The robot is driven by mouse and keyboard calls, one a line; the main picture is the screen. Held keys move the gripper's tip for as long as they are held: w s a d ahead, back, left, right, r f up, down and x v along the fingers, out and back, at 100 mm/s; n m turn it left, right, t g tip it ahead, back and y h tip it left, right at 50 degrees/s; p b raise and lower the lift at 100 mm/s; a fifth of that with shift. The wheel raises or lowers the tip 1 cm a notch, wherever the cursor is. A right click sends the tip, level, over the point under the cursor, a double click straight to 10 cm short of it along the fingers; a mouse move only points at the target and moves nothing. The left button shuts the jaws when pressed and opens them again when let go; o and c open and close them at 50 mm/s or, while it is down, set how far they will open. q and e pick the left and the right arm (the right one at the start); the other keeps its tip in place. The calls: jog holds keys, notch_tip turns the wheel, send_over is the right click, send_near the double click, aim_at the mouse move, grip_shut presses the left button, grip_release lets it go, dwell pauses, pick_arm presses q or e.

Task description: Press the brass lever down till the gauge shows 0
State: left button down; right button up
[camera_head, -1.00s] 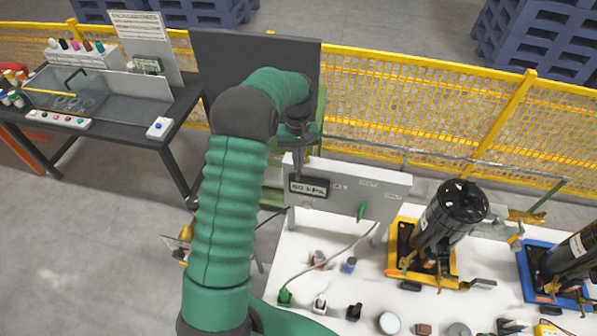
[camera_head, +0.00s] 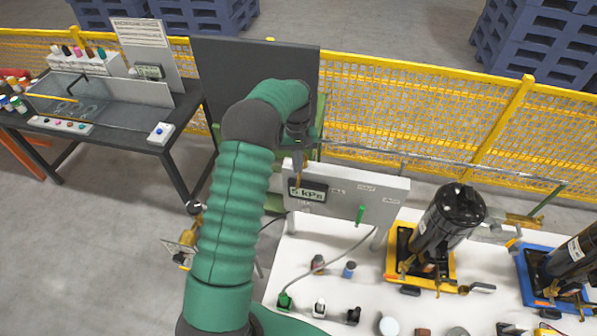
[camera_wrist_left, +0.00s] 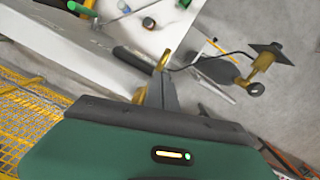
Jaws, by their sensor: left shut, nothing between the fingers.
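The grey-white panel (camera_head: 375,195) stands at the back of the white table. Its dark-framed gauge (camera_head: 308,194) shows a short value before "kPa"; the digit is too small to read surely. The brass lever (camera_head: 298,180) shows as a small bit of brass at the gauge's upper left, mostly hidden by my left gripper (camera_head: 299,162). In the left wrist view the brass lever (camera_wrist_left: 164,61) shows just past the tips of my left gripper (camera_wrist_left: 160,88). The gripper is shut and empty, at or against the lever; contact cannot be told. My right gripper is out of view.
A green handle (camera_head: 361,214) is on the panel's front. Black compressors stand on a yellow base (camera_head: 394,262) and a blue base (camera_head: 532,290) at the right. Several small parts lie on the white table (camera_head: 330,245). A yellow fence (camera_head: 430,125) runs behind.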

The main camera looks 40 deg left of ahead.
pick_arm(q)
jog(key=shift+w+a, duration=0.1)
jog(key=shift+a, duration=0.05)
jog(key=shift+r, duration=0.1)
notch_tip(320, 180, up, 17)
jog(key=w+a+b, duration=0.1)
jog(key=b, duration=0.3)
jog(key=shift+w+f, duration=0.15)
jog(key=shift+f, duration=0.05)
jog(key=shift+a, duration=0.15)
